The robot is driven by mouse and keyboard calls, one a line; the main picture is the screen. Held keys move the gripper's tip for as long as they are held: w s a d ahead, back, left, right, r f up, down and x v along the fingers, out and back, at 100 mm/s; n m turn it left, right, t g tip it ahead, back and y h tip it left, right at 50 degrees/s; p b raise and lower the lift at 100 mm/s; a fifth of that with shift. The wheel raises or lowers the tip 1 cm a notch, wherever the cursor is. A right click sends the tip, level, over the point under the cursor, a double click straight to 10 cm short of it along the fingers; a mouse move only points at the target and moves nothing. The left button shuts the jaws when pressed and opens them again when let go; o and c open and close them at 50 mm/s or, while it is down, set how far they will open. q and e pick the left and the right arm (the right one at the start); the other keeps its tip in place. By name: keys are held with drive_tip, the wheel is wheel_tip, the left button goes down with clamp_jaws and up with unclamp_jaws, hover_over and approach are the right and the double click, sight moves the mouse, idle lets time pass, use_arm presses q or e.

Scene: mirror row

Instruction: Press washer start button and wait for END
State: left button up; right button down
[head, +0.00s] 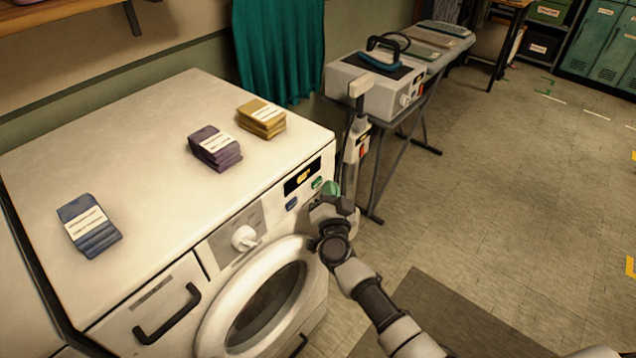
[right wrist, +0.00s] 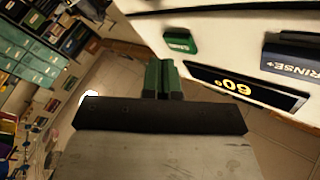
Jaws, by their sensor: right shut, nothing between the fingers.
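The white washer (head: 160,130) stands at the left in the head view. A blue button (head: 292,203) below the display is marked RINSE+ in the right wrist view (right wrist: 292,56). My right gripper (head: 331,188), with green fingers, is shut and empty close to the green button. Contact cannot be told. My left gripper is out of view.
Blue (head: 89,225), purple (head: 215,148) and yellow (head: 262,118) stacks lie on the washer top. The panel also has a white dial (head: 244,237) above the round door (head: 265,300). A folding table (head: 433,70) with a grey machine (head: 372,88) stands behind. Floor at right is clear.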

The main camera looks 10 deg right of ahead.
drive_tip(key=shift+w+a, duration=0.25)
drive_tip(key=shift+w+a, duration=0.2)
drive_tip(key=shift+w, duration=0.05)
idle(0.8)
drive_tip(key=shift+s+d+r, duration=0.1)
drive_tip(key=shift+s+d+p, duration=0.4)
drive_tip(key=shift+s+p, duration=0.05)
drive_tip(key=shift+s, duration=0.05)
drive_tip(key=s+d+p, duration=0.1)
drive_tip(key=s, duration=0.1)
drive_tip(key=s+d+p, duration=0.1)
drive_tip(key=s+d, duration=0.1)
idle(0.6)
idle(0.7)
